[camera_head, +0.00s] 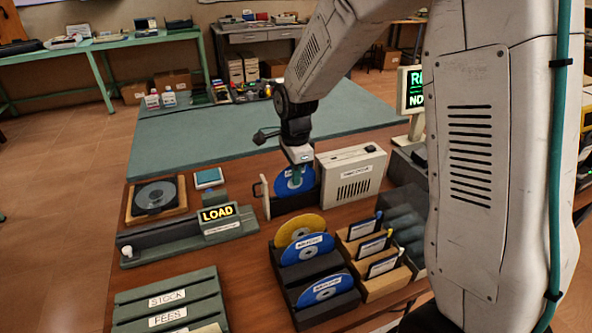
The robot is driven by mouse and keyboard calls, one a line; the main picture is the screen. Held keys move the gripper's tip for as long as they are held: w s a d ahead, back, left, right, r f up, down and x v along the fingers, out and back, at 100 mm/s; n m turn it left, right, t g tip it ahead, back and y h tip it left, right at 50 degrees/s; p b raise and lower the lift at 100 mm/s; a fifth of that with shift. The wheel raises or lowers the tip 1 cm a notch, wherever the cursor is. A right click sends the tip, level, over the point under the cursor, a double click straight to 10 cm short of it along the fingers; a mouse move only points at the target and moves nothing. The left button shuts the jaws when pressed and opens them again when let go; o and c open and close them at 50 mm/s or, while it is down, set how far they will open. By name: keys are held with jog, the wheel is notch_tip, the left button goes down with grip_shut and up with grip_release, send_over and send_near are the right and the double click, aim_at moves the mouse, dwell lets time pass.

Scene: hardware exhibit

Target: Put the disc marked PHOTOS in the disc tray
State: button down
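My gripper (297,176) points down at a blue disc (283,187) that stands upright in the open disc tray (266,197) of a pale drive box (352,176). The fingertips overlap the disc's upper part; whether they are closed on it is too small to tell. No marking can be read on this disc. A dark rack (322,314) in front holds a yellow disc (298,226) and blue discs (306,247) and (326,289), upright; their labels are too small to read surely.
A wooden rack (384,284) of dark cartridges stands right of the disc rack. A sign reading LOAD (218,213) and a turntable-like unit (156,197) stand left. Slotted holders marked STOCK and FEES (168,302) are at the front. The green mat (200,140) behind is mostly clear.

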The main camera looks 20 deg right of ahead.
jog(key=shift+f, duration=1.35)
jog(key=c, duration=1.6)
grip_release()
jog(key=shift+r, duration=4.05)
